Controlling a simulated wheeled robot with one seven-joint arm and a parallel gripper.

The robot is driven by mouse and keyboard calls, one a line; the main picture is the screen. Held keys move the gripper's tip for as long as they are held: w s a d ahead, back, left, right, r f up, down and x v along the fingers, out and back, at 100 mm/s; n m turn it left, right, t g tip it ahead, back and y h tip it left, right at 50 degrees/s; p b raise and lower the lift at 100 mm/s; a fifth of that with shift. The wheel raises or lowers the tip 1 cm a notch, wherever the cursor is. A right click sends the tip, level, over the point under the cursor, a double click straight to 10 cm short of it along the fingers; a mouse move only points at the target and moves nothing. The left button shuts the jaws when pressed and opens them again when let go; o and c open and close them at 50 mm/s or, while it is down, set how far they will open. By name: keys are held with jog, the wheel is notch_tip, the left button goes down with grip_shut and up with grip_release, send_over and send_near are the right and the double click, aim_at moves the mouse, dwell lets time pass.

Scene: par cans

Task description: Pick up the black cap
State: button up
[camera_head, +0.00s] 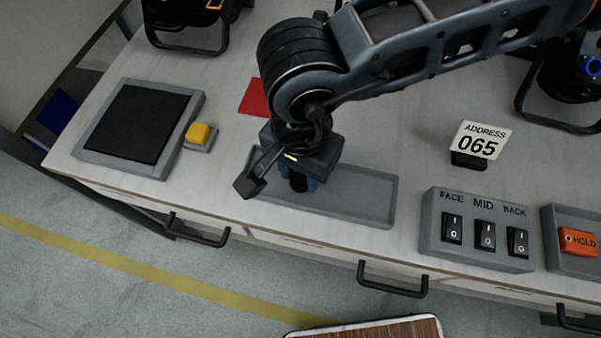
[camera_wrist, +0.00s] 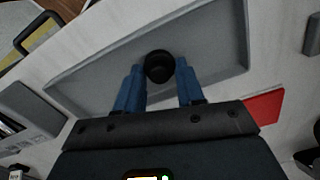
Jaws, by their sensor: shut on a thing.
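The black cap (camera_wrist: 159,66) is a small round dark piece between the two blue fingers of my gripper (camera_wrist: 160,78) in the wrist view. The fingers touch it on both sides. In the head view my gripper (camera_head: 298,184) points down over the left part of a shallow grey tray (camera_head: 350,194), and the cap is mostly hidden there by the wrist. The tray's floor (camera_wrist: 215,45) shows around the cap in the wrist view. I cannot tell whether the cap rests on the tray or is just above it.
A red square (camera_head: 252,97) lies behind the tray. A dark pad (camera_head: 130,124) and a yellow button (camera_head: 198,133) are at left. A switch box (camera_head: 475,252), an orange HOLD switch (camera_head: 578,242) and an address sign (camera_head: 480,140) stand at right. The tray's right part is empty.

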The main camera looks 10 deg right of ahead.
jog(key=c, duration=0.4)
jog(key=shift+r, duration=0.5)
jog(key=r, duration=0.1)
jog(key=d+r, duration=0.1)
jog(key=r, duration=0.1)
jog(key=shift+w+r+b, duration=0.15)
jog(key=shift+r+b, duration=0.15)
jog(key=shift+b, duration=0.1)
jog(key=d+r, duration=0.2)
jog(key=d, duration=0.1)
jog(key=d+r, duration=0.2)
jog(key=d, duration=0.2)
jog(key=d+r+b, duration=0.1)
jog(key=d+r, duration=0.1)
jog(key=d, duration=0.1)
jog(key=shift+w+d+r, duration=0.1)
jog(key=shift+d+r, duration=0.15)
jog(key=shift+d, duration=0.1)
